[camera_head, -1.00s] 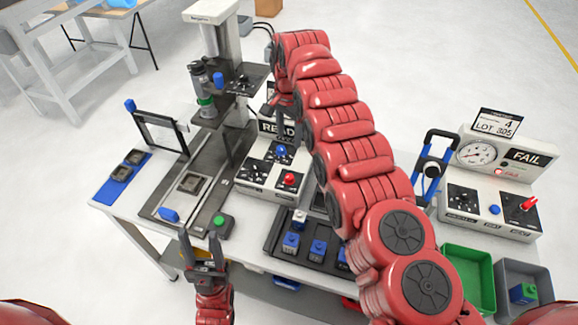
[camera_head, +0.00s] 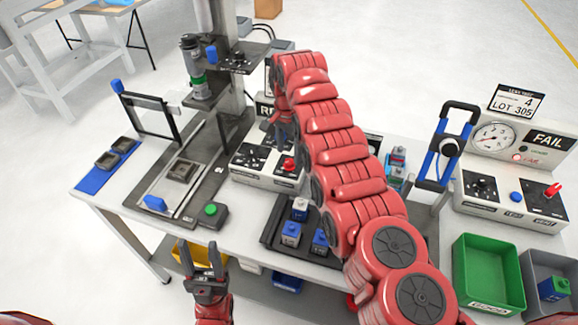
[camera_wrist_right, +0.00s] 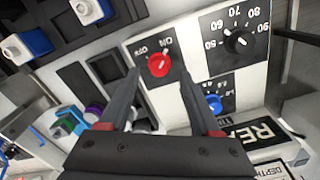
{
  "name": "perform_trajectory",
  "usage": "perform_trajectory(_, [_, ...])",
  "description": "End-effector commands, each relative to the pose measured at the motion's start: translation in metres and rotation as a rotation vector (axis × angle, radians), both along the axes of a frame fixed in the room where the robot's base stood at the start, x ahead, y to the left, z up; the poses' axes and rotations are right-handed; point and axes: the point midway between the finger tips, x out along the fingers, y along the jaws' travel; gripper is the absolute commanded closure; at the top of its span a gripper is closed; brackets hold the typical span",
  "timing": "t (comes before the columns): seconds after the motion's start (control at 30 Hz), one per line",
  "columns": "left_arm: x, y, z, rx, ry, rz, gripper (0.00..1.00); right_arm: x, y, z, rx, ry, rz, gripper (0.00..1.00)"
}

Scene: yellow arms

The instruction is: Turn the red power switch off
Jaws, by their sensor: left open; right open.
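The red power switch (camera_head: 290,163) is a round red knob on the white control box at the middle of the bench. In the right wrist view, the red knob (camera_wrist_right: 159,65) sits beside ON and OFF lettering, with a pale mark across it. My right gripper (camera_head: 284,140) is above the box, close to the knob and partly hidden by its own arm. In the right wrist view its open fingers (camera_wrist_right: 160,76) point toward the knob, one to each side; contact cannot be told. My left gripper (camera_head: 203,262) is open and empty in front of the bench.
A blue knob (camera_wrist_right: 214,103) and a black dial (camera_wrist_right: 238,40) are close to the red knob. A second station (camera_head: 510,195) at the right has its own red switch (camera_head: 553,190).

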Motion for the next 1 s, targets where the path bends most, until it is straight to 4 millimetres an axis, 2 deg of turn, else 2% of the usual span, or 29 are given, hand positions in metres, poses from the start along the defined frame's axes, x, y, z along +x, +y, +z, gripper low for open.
perform_trajectory(0.03, [0.000,0.000,0.010,0.000,-0.001,0.000,0.49,-0.001,0.000,-0.003,-0.001,0.002,-0.001,0.36])
perform_trajectory(0.23, [0.000,0.000,0.017,0.000,0.000,0.000,0.49,-0.001,-0.001,-0.031,-0.002,0.004,-0.002,0.36])
perform_trajectory(0.53, [0.000,0.000,0.016,0.000,0.000,0.000,0.49,0.000,-0.001,-0.036,0.000,0.000,-0.002,0.38])
perform_trajectory(0.87, [0.000,0.000,0.016,0.000,0.000,0.000,0.49,0.000,-0.001,-0.036,0.000,0.000,-0.001,0.97])
perform_trajectory(0.9, [0.000,0.000,0.016,0.000,0.000,0.000,0.49,0.000,-0.001,-0.036,0.000,0.000,-0.001,1.00])
perform_trajectory(1.0, [0.000,0.000,0.016,0.000,0.000,0.000,0.49,0.000,-0.001,-0.036,0.000,0.000,-0.001,1.00])
